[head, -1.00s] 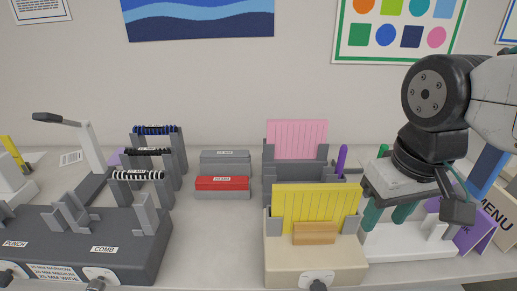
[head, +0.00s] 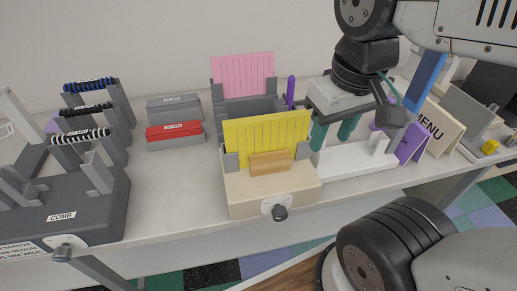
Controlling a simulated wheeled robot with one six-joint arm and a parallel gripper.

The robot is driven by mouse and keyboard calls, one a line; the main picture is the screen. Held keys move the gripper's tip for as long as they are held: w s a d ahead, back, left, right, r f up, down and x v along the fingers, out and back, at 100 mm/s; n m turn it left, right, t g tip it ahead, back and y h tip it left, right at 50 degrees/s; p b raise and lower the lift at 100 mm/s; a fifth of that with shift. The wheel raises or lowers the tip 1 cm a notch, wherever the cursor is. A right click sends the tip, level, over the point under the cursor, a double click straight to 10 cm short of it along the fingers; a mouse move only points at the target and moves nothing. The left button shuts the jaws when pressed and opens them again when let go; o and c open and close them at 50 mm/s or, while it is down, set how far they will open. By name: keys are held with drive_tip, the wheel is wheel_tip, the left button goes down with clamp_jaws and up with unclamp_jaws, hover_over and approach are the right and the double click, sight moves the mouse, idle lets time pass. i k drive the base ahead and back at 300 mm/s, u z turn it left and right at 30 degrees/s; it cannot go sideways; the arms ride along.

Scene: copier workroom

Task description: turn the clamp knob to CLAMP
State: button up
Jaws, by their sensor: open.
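A dark knob (head: 280,212) on a pale round plate sticks out from the front of a beige block (head: 245,196). I can read no CLAMP marking beside it. The block holds upright yellow sheets (head: 267,132) with a wooden bar (head: 270,163) in front of them. My gripper (head: 333,138) is open, its two green fingers pointing down and apart. It is to the right of and behind the knob, clear of it, over or near a white stand. Nothing shows between the fingers.
A grey machine labelled COMB (head: 95,215) stands at left with another front knob (head: 62,254). Bare table lies left of the block.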

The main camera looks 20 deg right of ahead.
sight(280, 213)
drive_tip(key=k, duration=0.5)
drive_tip(key=u, duration=1.6)
drive_tip(key=k, duration=1.2)
drive_tip(key=z, duration=1.35)
drive_tip(key=i, duration=0.5)
drive_tip(key=u, duration=0.05)
